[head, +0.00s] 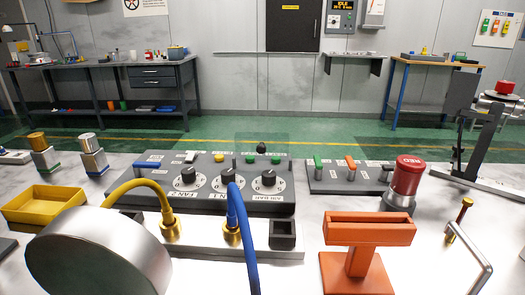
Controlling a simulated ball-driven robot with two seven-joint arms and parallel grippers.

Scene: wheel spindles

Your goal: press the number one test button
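A dark grey control panel (150,188) stands on the bench at the middle left. Its front carries three black dials with white scales, the left one (188,177), the middle one (227,178) and the right one (269,179). Behind them is a row with a white piece (191,157), a yellow button (219,157) and two green buttons, one left (250,159) and one right (275,160). A dark knob (261,148) on a clear plate stands behind the green buttons. The small labels are too small to read, so I cannot tell which button is number one. Neither gripper is in view.
A yellow hose (143,186) and blue hose (240,225) rise before the panel. A silver cylinder (95,255) fills the lower left. An orange stand (368,229), red button (407,178) and switch box (345,185) are right. A yellow tray (42,205) is left.

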